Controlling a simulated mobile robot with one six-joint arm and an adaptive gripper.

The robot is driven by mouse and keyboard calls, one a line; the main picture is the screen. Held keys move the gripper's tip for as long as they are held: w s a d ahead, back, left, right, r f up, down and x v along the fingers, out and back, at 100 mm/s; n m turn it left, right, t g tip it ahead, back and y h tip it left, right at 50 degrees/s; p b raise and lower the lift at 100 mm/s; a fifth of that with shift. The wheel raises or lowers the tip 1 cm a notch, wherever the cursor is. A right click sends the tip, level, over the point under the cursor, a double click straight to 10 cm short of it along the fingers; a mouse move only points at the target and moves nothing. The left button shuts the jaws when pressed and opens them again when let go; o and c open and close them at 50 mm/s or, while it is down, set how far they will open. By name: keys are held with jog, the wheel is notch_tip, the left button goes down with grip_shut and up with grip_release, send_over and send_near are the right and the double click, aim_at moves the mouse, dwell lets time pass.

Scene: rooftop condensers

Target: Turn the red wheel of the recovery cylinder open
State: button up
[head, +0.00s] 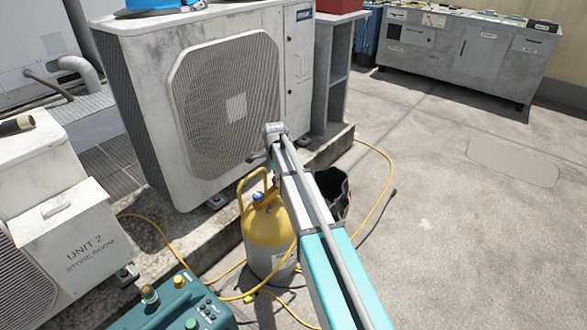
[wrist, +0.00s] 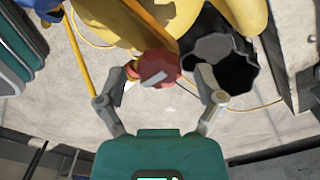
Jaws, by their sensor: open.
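The recovery cylinder (head: 268,220), yellow above and pale grey below, stands upright on the roof floor with a yellow handle frame. Its yellow top (wrist: 140,20) fills the upper middle of the wrist view. The red wheel (wrist: 157,66) shows in the wrist view, with a pale mark on it. In the head view my arm crosses in front of the cylinder, and I cannot make out the wheel. My gripper (wrist: 168,76) is open in the wrist view. The wheel appears between its fingertips, closer to the left one; I see no grip on it.
A black bucket (wrist: 225,50) is right of the wheel in the wrist view. A large condenser (head: 215,100) stands behind the cylinder, Unit 2 (head: 90,225) at left. A teal machine (head: 175,308) sits in front. Yellow hoses cross the floor. The right floor is clear.

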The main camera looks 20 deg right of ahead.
jog(key=shift+r+m+p, duration=0.3)
jog(key=shift+r+p, duration=0.05)
notch_tip(320, 180, up, 14)
jog(key=p, duration=1.4)
jog(key=s+r+n+p, duration=0.3)
jog(key=s+n, duration=0.4)
jog(key=s, duration=0.4)
jog(key=s+r+n+p, duration=0.4)
jog(key=s+n, duration=0.4)
jog(key=s, duration=0.4)
jog(key=shift+s, duration=0.2)
jog(key=shift+r+n, duration=0.1)
jog(key=shift+n, duration=0.2)
jog(key=s+n, duration=0.3)
jog(key=s, duration=0.3)
notch_tip(320, 180, up, 20)
jog(key=p, duration=2)
jog(key=shift+w+n, duration=0.15)
jog(key=shift+n, duration=0.15)
